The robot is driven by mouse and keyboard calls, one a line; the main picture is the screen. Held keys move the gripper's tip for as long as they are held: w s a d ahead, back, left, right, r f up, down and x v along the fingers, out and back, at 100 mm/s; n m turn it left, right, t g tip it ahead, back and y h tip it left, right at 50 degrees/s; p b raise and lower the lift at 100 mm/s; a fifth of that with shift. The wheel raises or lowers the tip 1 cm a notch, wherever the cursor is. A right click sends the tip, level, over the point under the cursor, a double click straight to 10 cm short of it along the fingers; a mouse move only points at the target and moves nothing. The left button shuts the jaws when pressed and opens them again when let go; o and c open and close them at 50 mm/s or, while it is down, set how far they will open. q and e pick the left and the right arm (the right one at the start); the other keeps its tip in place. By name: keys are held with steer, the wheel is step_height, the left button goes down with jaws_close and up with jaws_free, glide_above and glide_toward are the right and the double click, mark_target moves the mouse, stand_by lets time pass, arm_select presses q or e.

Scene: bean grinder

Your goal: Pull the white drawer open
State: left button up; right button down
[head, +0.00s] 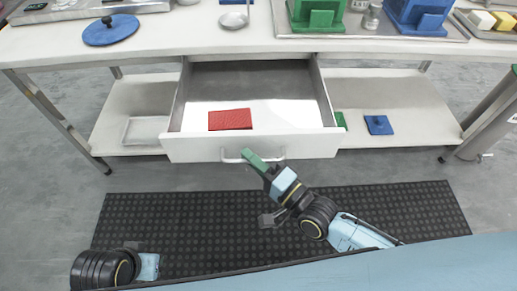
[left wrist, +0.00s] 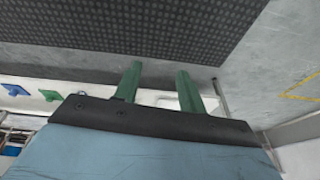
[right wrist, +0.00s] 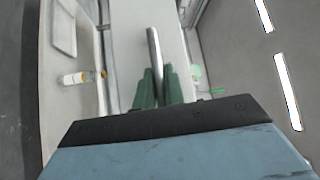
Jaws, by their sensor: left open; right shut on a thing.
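The white drawer (head: 200,148) under the table is pulled well out, its inside showing. A red flat block (head: 230,120) lies in it near the front. My right gripper (head: 250,156) is at the drawer's handle (head: 231,160), and its green fingers are shut on it. In the right wrist view the handle (right wrist: 154,48) runs as a grey bar between the fingers (right wrist: 158,85). My left gripper (left wrist: 158,85) is open and empty, its two green fingers apart. In the head view only part of my left arm shows at the lower left.
On the tabletop (head: 180,45) stand a blue round lid (head: 111,30), a ladle (head: 234,19), a green box (head: 318,12) and a blue box (head: 418,14). A blue square lid (head: 379,125) lies on the lower shelf (head: 410,100). The floor mat (head: 200,215) is clear of objects.

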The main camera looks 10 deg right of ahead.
steer(key=c, duration=1.5)
jaws_free()
steer(key=shift+s+d, duration=0.2)
arm_select(q)
steer(key=f, duration=0.1)
steer(key=a+f+p, duration=0.1)
steer(key=f, duration=0.1)
steer(key=a+f+p, duration=0.1)
steer(key=f, duration=0.1)
steer(key=shift+s+f, duration=0.1)
arm_select(e)
steer(key=v, duration=1.3)
